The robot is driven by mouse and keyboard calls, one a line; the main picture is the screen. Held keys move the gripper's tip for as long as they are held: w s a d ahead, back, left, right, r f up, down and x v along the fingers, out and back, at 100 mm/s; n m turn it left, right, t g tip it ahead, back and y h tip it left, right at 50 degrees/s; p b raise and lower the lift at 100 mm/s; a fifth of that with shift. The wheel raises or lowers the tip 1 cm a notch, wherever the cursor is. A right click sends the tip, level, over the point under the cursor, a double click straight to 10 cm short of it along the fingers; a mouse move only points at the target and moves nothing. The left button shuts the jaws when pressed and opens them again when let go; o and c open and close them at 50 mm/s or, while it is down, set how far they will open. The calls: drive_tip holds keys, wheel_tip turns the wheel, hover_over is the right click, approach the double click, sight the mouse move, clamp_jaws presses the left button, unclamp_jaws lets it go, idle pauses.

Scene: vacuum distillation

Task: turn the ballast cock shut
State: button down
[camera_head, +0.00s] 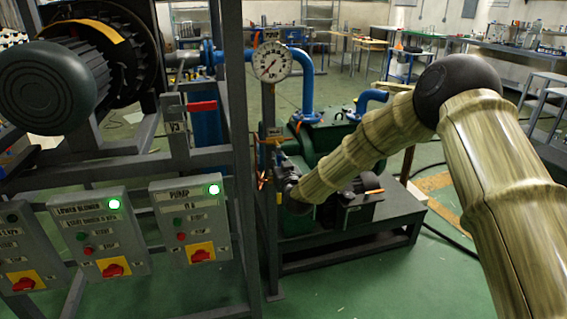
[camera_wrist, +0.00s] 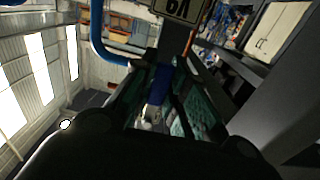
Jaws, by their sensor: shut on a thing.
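A thin orange bar (camera_wrist: 189,42) shows just beyond the right finger, under a plate with large upside-down lettering (camera_wrist: 182,8). In the head view, my arm comes down from the right to the post in front of the green pump (camera_head: 330,140). My fingers are too small and dark to make out there.
A round gauge (camera_head: 271,62) tops the post, and blue pipes (camera_head: 307,80) rise behind it. Control boxes with lit green lamps, including the pump box (camera_head: 190,222), hang at the left. A grey metal frame (camera_head: 236,120) stands close left of the post. Green floor is open at front.

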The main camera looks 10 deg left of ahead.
drive_tip(key=c, duration=1.4)
unclamp_jaws()
drive_tip(key=v, duration=1.2)
